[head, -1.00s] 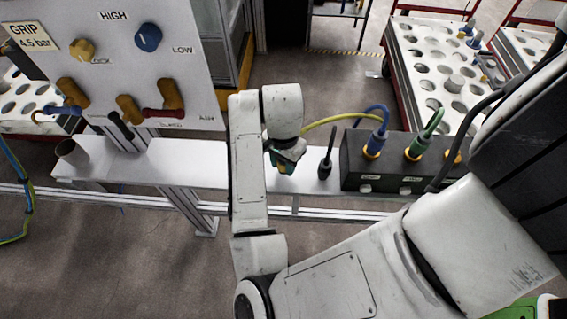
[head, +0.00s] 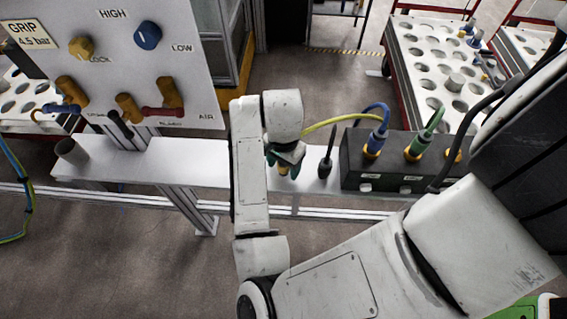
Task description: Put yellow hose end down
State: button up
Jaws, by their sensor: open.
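My gripper (head: 286,163), with dark green fingers, hangs over the pale shelf (head: 190,160), left of the dark socket box (head: 352,160). It is open. The yellow hose (head: 340,119) arches from near the box leftward and passes behind my gripper's wrist. A small yellow piece shows at the fingertips; it looks like the yellow hose end (head: 295,171). My arm and fingers hide most of it, and I cannot tell whether it touches the fingers or the shelf.
A blue plug (head: 377,141) and a green plug (head: 419,143) stand in the box. A black upright tool (head: 326,158) stands between gripper and box. A grey cup (head: 72,152) sits at the shelf's left end. A control panel (head: 120,60) rises at left.

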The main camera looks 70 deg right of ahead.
notch_tip(320, 180, up, 12)
jog(key=p, duration=0.1)
jog(key=shift+r, duration=0.15)
dwell(1.5)
